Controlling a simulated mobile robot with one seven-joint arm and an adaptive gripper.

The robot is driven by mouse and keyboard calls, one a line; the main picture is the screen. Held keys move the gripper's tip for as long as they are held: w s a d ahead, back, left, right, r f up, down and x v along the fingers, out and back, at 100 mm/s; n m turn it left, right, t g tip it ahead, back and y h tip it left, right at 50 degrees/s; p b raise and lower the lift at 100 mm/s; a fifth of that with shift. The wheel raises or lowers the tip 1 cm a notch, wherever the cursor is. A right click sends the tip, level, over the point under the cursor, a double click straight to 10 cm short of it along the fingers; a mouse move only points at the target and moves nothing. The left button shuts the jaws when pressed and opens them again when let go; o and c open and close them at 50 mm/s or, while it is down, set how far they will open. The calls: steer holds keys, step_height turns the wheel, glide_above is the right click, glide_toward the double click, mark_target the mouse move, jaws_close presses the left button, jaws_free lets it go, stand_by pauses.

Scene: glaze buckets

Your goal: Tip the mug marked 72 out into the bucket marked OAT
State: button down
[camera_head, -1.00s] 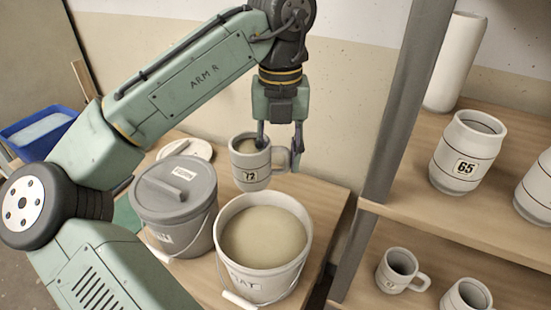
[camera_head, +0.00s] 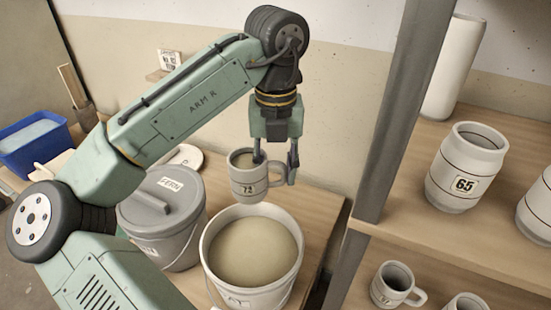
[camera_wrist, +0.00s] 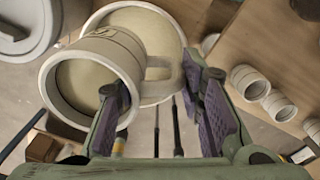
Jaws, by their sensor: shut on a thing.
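The mug marked 72 (camera_head: 247,186) is grey-white, upright and filled with tan glaze. My gripper (camera_head: 275,168) is shut on it at its handle side, with one finger over the mug's mouth and the other beyond the handle. In the wrist view the mug (camera_wrist: 125,50) overlaps the left part of the open bucket. The bucket marked OAT (camera_head: 212,262) holds tan glaze; only part of its label shows. The mug is held above the bucket's far rim in the head view. The bucket also shows in the wrist view (camera_wrist: 178,30).
A lidded grey bucket marked FERN (camera_head: 165,235) stands left of the open one. A shelf post (camera_head: 388,120) rises at the right, with a jar marked 65 (camera_head: 464,170) and several mugs on the shelves. A blue bin (camera_head: 35,150) is at the far left.

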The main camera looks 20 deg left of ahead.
steer(key=shift+f, duration=0.4)
steer(key=shift+b, duration=0.55)
steer(key=shift+w+t+b, duration=0.1)
steer(key=shift+t+b, duration=0.3)
steer(key=shift+b, duration=0.2)
steer(key=t+b, duration=0.1)
steer(key=b, duration=0.1)
steer(key=y+b, duration=0.1)
steer(key=b, duration=0.1)
steer(key=shift+w+a+r+t+b, duration=0.1)
steer(key=shift+w+r+t+b, duration=0.1)
steer(key=shift+t+b, duration=0.2)
steer(key=shift+f+t+y+b, duration=0.3)
steer(key=shift+b, duration=0.2)
steer(key=shift+r, duration=0.2)
